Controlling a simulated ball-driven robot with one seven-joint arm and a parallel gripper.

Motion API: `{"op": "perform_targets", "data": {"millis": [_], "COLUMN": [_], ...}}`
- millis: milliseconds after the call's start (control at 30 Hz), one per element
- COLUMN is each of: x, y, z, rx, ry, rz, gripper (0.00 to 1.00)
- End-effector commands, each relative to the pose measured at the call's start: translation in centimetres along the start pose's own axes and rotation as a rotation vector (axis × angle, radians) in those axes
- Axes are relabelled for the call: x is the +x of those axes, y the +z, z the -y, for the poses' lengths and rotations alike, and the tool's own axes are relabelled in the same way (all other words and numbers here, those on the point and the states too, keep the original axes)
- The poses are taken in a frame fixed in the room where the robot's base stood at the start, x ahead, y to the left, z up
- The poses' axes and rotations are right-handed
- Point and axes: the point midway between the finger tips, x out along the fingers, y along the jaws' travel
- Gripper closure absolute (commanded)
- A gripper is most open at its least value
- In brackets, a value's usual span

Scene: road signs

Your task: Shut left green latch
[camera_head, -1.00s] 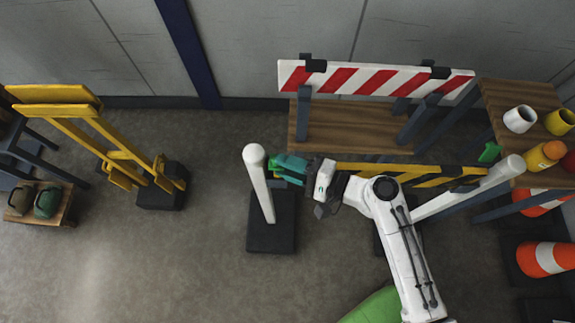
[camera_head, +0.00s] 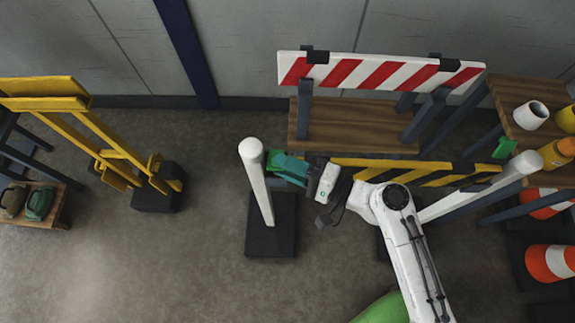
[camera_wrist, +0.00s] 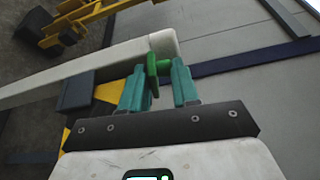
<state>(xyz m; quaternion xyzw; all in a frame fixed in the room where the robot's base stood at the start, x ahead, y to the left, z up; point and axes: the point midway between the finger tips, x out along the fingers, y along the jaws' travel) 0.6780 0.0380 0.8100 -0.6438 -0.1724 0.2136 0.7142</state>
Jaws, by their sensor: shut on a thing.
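The left green latch (camera_wrist: 153,68) is beside the top of a white post (camera_wrist: 90,70) in the wrist view. My gripper (camera_wrist: 158,85) has two teal fingers closed around the latch, one on each side of it. In the head view my gripper (camera_head: 278,170) is just right of the white post's top (camera_head: 252,155), and it mostly hides the latch there. The yellow-and-black striped bar (camera_head: 400,168) runs right from my gripper to the right green latch (camera_head: 503,148), by the right white post (camera_head: 490,188).
A wooden bench with a red-and-white striped board (camera_head: 380,72) stands behind the bar. A wooden table (camera_head: 505,95) with cups is at the right. Orange cones (camera_head: 553,262) are at the lower right. A yellow stand (camera_head: 120,150) is at the left. Bare floor lies between it and the posts.

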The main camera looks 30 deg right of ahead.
Motion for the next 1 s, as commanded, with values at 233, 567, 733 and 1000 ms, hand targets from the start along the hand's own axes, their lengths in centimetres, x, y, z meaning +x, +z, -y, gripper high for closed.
{"op": "perform_targets", "data": {"millis": [233,567,733,1000], "x": [0.00,-0.02,-0.02,-0.03], "y": [-0.11,-0.05,-0.02,0.02], "z": [0.05,-0.09,-0.14,-0.21], "rx": [-0.035,-0.065,-0.077,-0.093], "ry": [-0.018,-0.030,-0.035,-0.042], "rz": [-0.003,-0.001,-0.001,0.000], "gripper": [1.00,1.00,1.00,1.00]}}
